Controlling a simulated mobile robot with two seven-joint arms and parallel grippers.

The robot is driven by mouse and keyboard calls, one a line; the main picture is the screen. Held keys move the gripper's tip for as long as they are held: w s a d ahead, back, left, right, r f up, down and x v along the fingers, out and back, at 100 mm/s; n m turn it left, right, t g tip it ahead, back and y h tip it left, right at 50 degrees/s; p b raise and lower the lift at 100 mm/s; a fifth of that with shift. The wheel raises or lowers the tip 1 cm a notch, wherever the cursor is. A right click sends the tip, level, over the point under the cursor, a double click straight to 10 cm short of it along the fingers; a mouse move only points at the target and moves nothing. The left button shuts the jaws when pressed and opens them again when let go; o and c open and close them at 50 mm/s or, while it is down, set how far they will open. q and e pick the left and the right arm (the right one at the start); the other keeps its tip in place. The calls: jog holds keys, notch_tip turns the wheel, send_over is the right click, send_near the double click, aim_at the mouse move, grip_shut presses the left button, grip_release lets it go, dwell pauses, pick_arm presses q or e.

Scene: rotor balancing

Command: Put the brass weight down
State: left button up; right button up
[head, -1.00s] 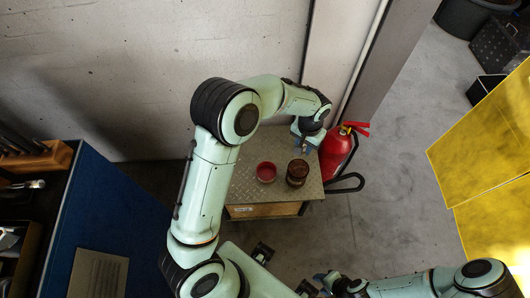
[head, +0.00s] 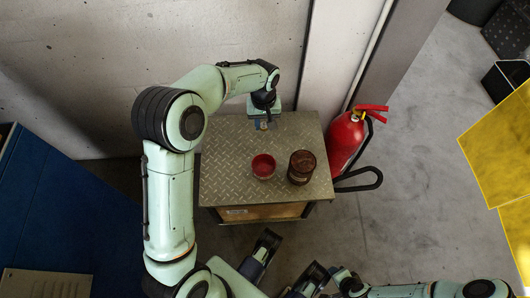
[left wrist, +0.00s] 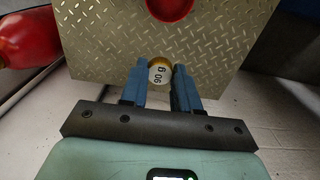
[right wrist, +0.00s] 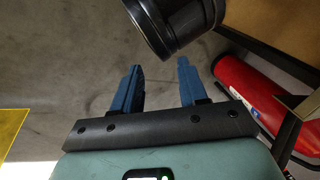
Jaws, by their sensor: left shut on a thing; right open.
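My left gripper (head: 265,124) is over the back part of the diamond-plate table top (head: 228,150), behind the red cup. In the left wrist view, my left gripper (left wrist: 159,80) is shut on the brass weight (left wrist: 158,72), whose pale top reads "90 g". The fingers cover its sides. I cannot tell whether the weight touches the plate. It is small and hardly visible in the head view. In the right wrist view, my right gripper (right wrist: 157,85) is open, with nothing between its fingers, above the grey floor.
The red cup (head: 263,167) and a dark brown tin (head: 301,167) stand on the table top. A red fire extinguisher (head: 346,137) stands beside the table's right edge. The wall (head: 150,50) is close behind. The table's back right area is clear.

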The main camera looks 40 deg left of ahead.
jog(key=w+d+f+t+b, duration=0.1)
jog(key=w+d+f+b, duration=0.1)
jog(key=w+f, duration=0.15)
pick_arm(q)
notch_tip(320, 180, down, 13)
jog(key=shift+r+b, duration=0.2)
jog(key=shift+b, duration=0.3)
jog(key=shift+f+b, duration=0.6)
jog(key=shift+f, duration=1.85)
pick_arm(e)
jog(key=shift+m+g+h, duration=0.3)
jog(key=shift+g, duration=0.4)
jog(key=shift+s+d+f, duration=0.15)
jog(key=shift+s+f, duration=0.6)
jog(key=shift+s, duration=0.3)
jog(key=shift+s+d+f, duration=0.1)
jog(key=shift+s+f, duration=0.65)
jog(key=shift+s, duration=0.25)
pick_arm(q)
jog(key=shift+f, duration=0.1)
pick_arm(e)
jog(key=shift+f, duration=0.1)
pick_arm(q)
jog(key=o, duration=1)
pick_arm(e)
jog(key=shift+s, duration=0.15)
pick_arm(q)
jog(key=shift+o, duration=0.2)
